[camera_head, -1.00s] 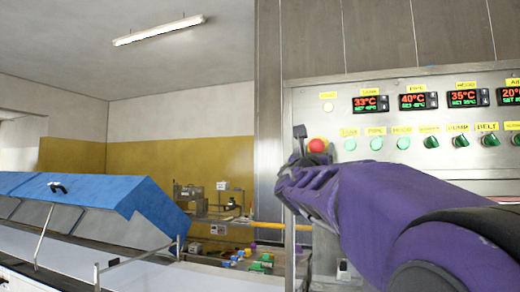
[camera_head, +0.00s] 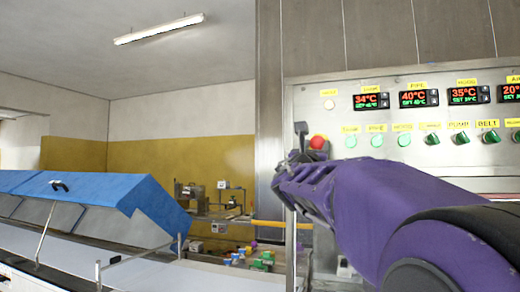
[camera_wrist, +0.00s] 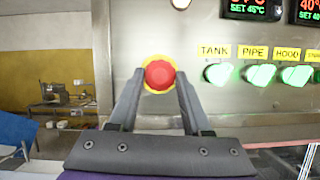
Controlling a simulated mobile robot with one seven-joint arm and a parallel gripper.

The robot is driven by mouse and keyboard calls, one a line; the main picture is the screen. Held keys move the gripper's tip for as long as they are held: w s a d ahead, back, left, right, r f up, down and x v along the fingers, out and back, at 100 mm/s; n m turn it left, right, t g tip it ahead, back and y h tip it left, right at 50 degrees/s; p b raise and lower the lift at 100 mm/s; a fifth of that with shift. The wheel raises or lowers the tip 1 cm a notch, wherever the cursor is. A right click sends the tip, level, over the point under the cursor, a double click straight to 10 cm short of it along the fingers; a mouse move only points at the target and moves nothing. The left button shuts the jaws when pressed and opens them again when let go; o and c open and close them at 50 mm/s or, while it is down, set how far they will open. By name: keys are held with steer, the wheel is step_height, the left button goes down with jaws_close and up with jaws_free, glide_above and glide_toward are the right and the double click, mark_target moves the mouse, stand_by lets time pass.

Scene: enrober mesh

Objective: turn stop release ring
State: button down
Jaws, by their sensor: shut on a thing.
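The stop control is a round red button (camera_wrist: 160,73) with a yellow ring (camera_wrist: 147,86) around its base, on the steel panel's left part. The red button (camera_head: 318,142) also shows in the head view, partly hidden by my gripper. My gripper (camera_wrist: 159,76) is shut on the stop button, with one finger on its left side and one on its right. In the head view, my gripper (camera_head: 308,140) reaches the panel from below. The exact contact of the fingertips with the red head or the yellow ring is hard to tell.
Lit green knobs (camera_wrist: 220,73) with yellow labels stand close to the right of the stop button. Temperature displays (camera_head: 371,101) sit above them. A blue-covered machine (camera_head: 95,190) stands at left. A yellow rail (camera_head: 270,224) runs left of the panel.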

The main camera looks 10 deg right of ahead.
steer(key=m+g+h, duration=0.1)
steer(key=m, duration=0.1)
steer(key=m+g+h+b, duration=0.1)
steer(key=m, duration=0.2)
steer(key=shift+w+a, duration=0.1)
steer(key=shift+a, duration=0.05)
steer(key=shift+a+r+m+g+h, duration=0.15)
steer(key=shift+m+g, duration=0.3)
steer(key=shift+m, duration=0.6)
steer(key=shift+d+m+g+h, duration=0.1)
steer(key=shift+m+g+h, duration=0.25)
steer(key=shift+m, duration=0.7)
